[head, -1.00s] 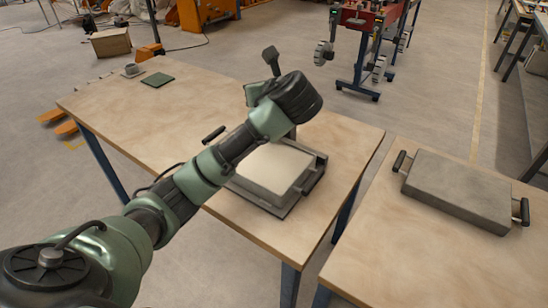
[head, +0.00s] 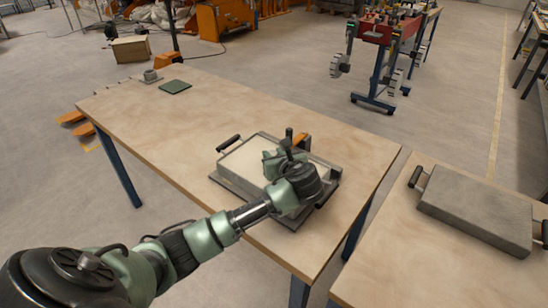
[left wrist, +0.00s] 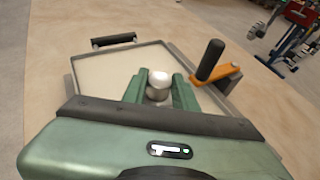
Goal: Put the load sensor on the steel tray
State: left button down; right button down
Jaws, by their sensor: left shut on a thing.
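My left gripper (head: 284,164) is over the right part of the pale, flat-topped sandbed (head: 240,160) on the near table. In the left wrist view, the gripper's green fingers (left wrist: 160,92) are shut on a small grey round piece with a white top (left wrist: 159,78), which looks like the load sensor. I cannot tell whether it touches the pale surface below. In the head view the gripper hides it. A grey metal tray-like slab (head: 478,205) with black end handles lies on the right table; it may be the steel tray. My right gripper is not in view.
An orange lever (left wrist: 222,75) with a black handle (left wrist: 210,60) stands close right of the fingers. A gap separates the two tables.

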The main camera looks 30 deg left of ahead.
pick_arm(q)
jog(key=shift+f, duration=0.4)
jog(key=shift+f, duration=0.1)
jog(key=c, duration=1.1)
grip_release()
jog(key=shift+d+r, duration=0.1)
jog(key=shift+r, duration=0.1)
jog(key=v, duration=1.1)
jog(key=shift+s+d+r, duration=0.2)
jog(key=shift+s+r, duration=0.05)
jog(key=shift+s, duration=0.05)
